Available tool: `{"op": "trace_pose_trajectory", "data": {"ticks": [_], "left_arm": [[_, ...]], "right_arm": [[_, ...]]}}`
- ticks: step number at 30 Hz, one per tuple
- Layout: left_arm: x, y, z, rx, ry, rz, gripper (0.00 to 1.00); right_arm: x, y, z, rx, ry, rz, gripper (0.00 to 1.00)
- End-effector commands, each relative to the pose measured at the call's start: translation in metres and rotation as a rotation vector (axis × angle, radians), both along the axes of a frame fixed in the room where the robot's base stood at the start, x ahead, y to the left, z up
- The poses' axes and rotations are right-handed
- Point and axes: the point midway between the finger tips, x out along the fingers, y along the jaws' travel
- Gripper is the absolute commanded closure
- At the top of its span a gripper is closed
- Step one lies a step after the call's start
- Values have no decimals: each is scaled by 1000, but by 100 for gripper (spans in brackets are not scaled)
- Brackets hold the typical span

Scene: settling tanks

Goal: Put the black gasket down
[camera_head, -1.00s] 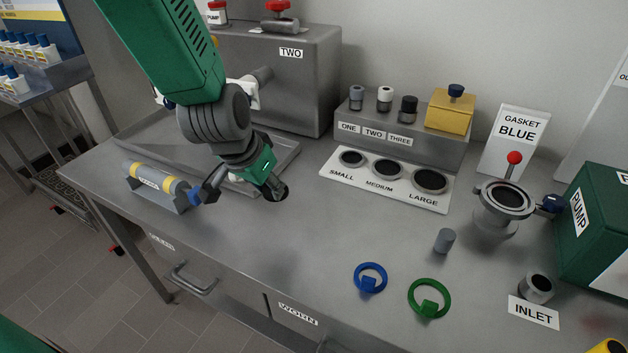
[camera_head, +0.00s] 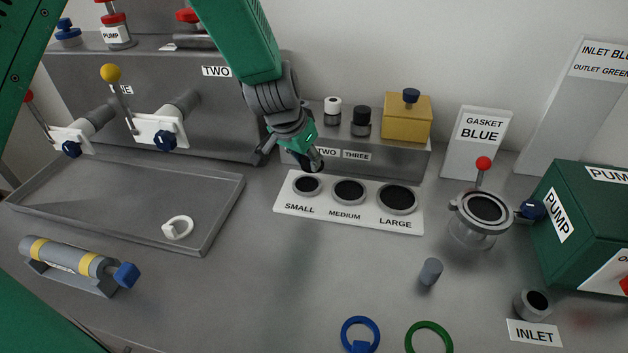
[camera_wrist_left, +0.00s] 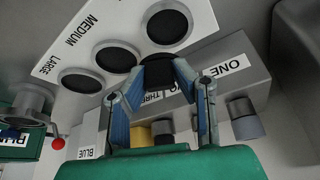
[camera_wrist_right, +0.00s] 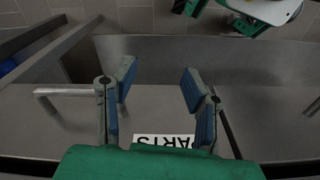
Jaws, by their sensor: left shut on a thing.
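My left gripper (camera_head: 296,164) is shut on a small dark piece, the black gasket (camera_wrist_left: 157,72), which shows between the blue finger pads in the left wrist view. In the head view the fingers mostly hide it. The gripper hangs just behind the SMALL end of the white board (camera_head: 335,216), in front of the grey block (camera_head: 395,159). The board has dark round places marked SMALL (camera_head: 307,185), MEDIUM (camera_head: 349,191) and LARGE (camera_head: 397,198). I cannot tell whether the gasket touches anything. My right gripper (camera_wrist_right: 157,82) is open and empty, near a PARTS label.
A blue ring (camera_head: 345,330) and a green ring (camera_head: 429,325) lie at the front. A white ring (camera_head: 178,228) lies in the grey tray (camera_head: 222,213). A grey peg (camera_head: 430,271), a round flanged housing (camera_head: 482,215) and a green pump (camera_head: 590,230) stand right. The middle counter is clear.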

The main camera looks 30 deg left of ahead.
Motion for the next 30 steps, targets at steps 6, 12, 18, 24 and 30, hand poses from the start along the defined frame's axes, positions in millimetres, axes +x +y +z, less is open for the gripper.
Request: {"op": "trace_pose_trajectory", "data": {"ticks": [6, 12, 18, 24, 30], "left_arm": [[0, 3, -26, -3, -1, 3, 100], [-1, -4, -48, 3, 2, 1, 100], [0, -6, -61, 7, 0, 0, 100], [0, -2, -62, 0, 1, -1, 57], [0, 0, -61, -1, -1, 0, 57]], "right_arm": [[0, 1, -2, 1, 0, 2, 60], [0, 1, -5, 1, 0, 2, 60], [0, 1, -6, 1, 0, 1, 60], [0, 1, -6, 1, 0, 1, 60], [0, 1, -5, 1, 0, 2, 60]]}}
